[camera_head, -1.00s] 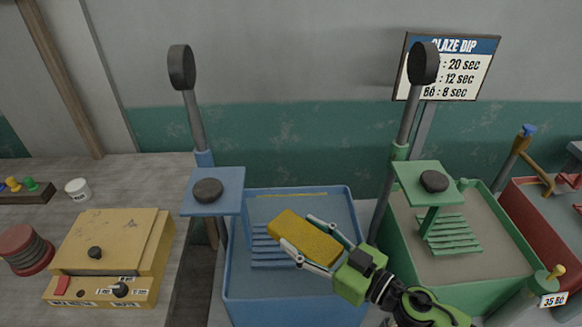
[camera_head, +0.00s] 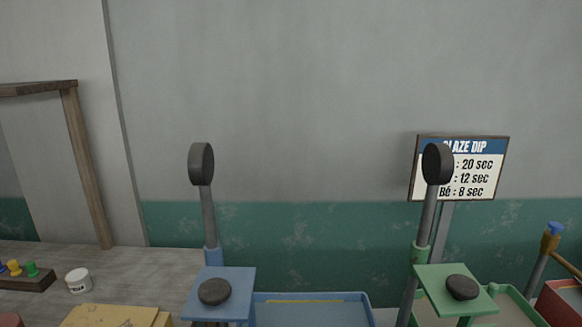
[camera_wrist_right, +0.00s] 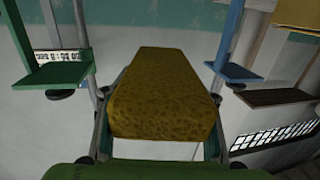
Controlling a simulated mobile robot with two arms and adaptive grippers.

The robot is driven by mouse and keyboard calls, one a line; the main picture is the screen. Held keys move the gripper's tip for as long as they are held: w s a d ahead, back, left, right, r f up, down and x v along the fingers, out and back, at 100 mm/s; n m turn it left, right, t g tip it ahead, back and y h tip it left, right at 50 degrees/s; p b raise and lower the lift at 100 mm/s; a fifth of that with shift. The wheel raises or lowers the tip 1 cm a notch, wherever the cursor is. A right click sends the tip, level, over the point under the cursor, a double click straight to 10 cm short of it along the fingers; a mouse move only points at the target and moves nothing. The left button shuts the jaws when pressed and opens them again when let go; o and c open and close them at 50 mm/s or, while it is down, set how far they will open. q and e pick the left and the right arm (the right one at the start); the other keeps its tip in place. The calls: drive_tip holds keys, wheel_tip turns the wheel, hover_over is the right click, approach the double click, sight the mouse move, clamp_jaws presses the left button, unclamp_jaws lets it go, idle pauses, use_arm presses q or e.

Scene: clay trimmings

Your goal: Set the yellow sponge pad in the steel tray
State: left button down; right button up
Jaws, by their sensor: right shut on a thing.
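The yellow sponge pad (camera_wrist_right: 163,92) is in the right wrist view, a rough mustard-coloured block in the middle of the picture. My right gripper (camera_wrist_right: 162,110) is shut on it, with one finger along each side. Neither the pad nor the right gripper shows in the head view now. My left gripper is not in either view. I see no steel tray in these frames.
A blue tub (camera_head: 312,298) and a green-topped stand (camera_head: 445,285) are at the bottom of the head view. A blue stand (camera_head: 205,285) is beside the tub. A yellow box (camera_head: 110,317) and white jar (camera_head: 78,280) sit on the left bench.

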drive_tip(key=s+d+m+h, duration=0.2)
drive_tip(key=d+h, duration=0.1)
drive_tip(key=d, duration=0.2)
drive_tip(key=shift+s+d+f+b, duration=0.15)
drive_tip(key=shift+s+d+b, duration=0.05)
drive_tip(key=shift+s+b, duration=0.2)
drive_tip(key=shift+w+a, duration=0.1)
drive_tip(key=shift+a, duration=0.05)
